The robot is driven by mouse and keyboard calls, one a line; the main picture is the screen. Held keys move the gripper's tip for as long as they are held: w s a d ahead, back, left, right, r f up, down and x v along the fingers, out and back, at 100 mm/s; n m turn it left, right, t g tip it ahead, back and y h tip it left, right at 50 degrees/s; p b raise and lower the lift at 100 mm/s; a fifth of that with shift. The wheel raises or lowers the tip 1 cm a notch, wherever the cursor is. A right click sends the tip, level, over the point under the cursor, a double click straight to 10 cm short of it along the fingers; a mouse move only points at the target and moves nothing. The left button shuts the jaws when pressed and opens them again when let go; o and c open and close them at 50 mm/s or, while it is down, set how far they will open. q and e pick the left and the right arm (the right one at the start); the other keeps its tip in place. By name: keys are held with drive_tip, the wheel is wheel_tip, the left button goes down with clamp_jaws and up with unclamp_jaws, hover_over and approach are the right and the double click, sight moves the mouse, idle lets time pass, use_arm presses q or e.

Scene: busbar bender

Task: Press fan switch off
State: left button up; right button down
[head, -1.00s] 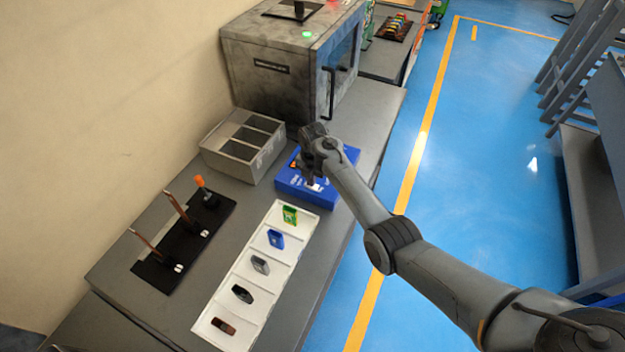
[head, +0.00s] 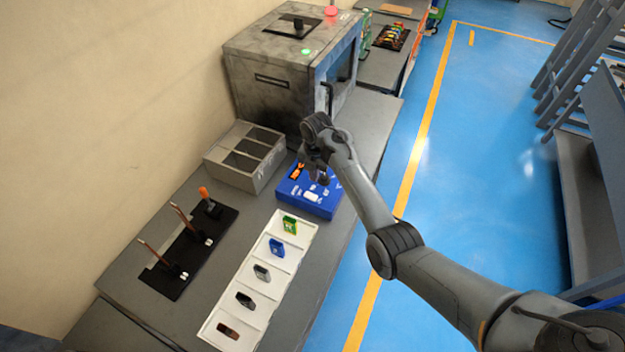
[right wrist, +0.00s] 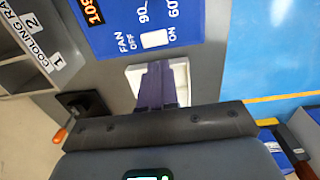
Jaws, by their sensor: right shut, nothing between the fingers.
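The fan switch (right wrist: 154,38) is a small white rocker on the blue control box (right wrist: 185,18), with FAN, OFF and ON printed beside it in the right wrist view. The blue box (head: 318,204) sits on the bench in the head view, partly covered by my right arm. My right gripper (right wrist: 157,66) is shut and empty. Its fingertips lie just below the switch in the wrist picture; I cannot tell whether they touch the box. In the head view the right gripper (head: 322,178) is over the box. My left gripper is not in view.
A grey compartment rack (head: 235,172) stands left of the box. A white tray (head: 238,305) with several small parts lies in front. A black stand (head: 175,280) with rods is at left. A large grey machine (head: 270,90) stands behind. Blue floor is open at right.

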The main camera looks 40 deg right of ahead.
drive_tip(key=shift+s+d+r, duration=0.1)
drive_tip(key=shift+s+r, duration=0.05)
drive_tip(key=shift+r, duration=0.85)
drive_tip(key=shift+s+r, duration=0.1)
drive_tip(key=shift+r, duration=0.9)
drive_tip(key=shift+f, duration=0.1)
